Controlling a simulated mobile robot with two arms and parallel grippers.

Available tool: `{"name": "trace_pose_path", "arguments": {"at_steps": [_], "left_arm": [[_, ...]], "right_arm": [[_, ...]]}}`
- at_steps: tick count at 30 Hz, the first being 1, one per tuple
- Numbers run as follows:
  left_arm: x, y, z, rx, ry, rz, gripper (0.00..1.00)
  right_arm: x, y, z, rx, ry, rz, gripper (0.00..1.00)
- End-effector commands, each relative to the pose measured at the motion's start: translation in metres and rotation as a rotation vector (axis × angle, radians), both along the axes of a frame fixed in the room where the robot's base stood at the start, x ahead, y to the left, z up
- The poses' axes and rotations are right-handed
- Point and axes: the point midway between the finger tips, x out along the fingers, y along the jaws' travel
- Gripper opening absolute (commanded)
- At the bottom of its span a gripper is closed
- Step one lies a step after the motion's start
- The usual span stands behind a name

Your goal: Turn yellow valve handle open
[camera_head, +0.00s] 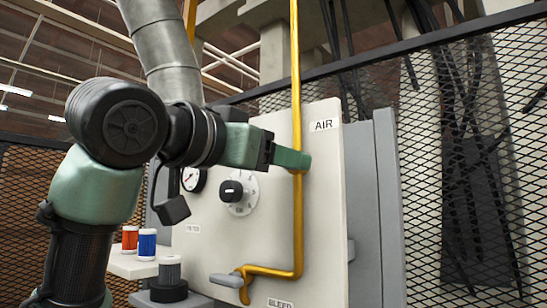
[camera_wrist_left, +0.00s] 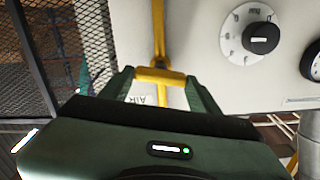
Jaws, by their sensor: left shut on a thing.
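The yellow valve handle (camera_wrist_left: 160,74) is a short bar in the left wrist view. It lies crosswise to the yellow pipe (camera_head: 297,90), which runs down the front of the white panel marked AIR. My left gripper (camera_wrist_left: 158,80) has one green finger at each end of the handle and is shut on it. In the head view my left gripper (camera_head: 300,160) reaches the pipe from the left, below the AIR label (camera_head: 323,125), and its fingers hide most of the handle. My right gripper is in neither view.
The white panel (camera_head: 270,225) carries a black knob (camera_head: 231,191), a gauge (camera_head: 192,179) and a BLEED label. A grey lever (camera_head: 226,280) sits at the lower pipe end. Red and blue cylinders (camera_head: 147,243) stand on a ledge at left. Mesh fencing (camera_head: 470,150) stands at right.

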Motion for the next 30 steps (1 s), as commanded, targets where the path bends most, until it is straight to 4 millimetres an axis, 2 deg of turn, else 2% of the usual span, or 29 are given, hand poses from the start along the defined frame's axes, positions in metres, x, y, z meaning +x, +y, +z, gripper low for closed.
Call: {"name": "trace_pose_path", "arguments": {"at_steps": [14, 30], "left_arm": [[0.000, 0.000, 0.000, 0.366, -0.264, 0.005, 0.21], [0.000, -0.001, 0.001, 0.779, -0.565, 0.006, 0.21]], "right_arm": [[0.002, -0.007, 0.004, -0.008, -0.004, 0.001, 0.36], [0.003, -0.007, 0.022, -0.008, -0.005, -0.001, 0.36]]}}
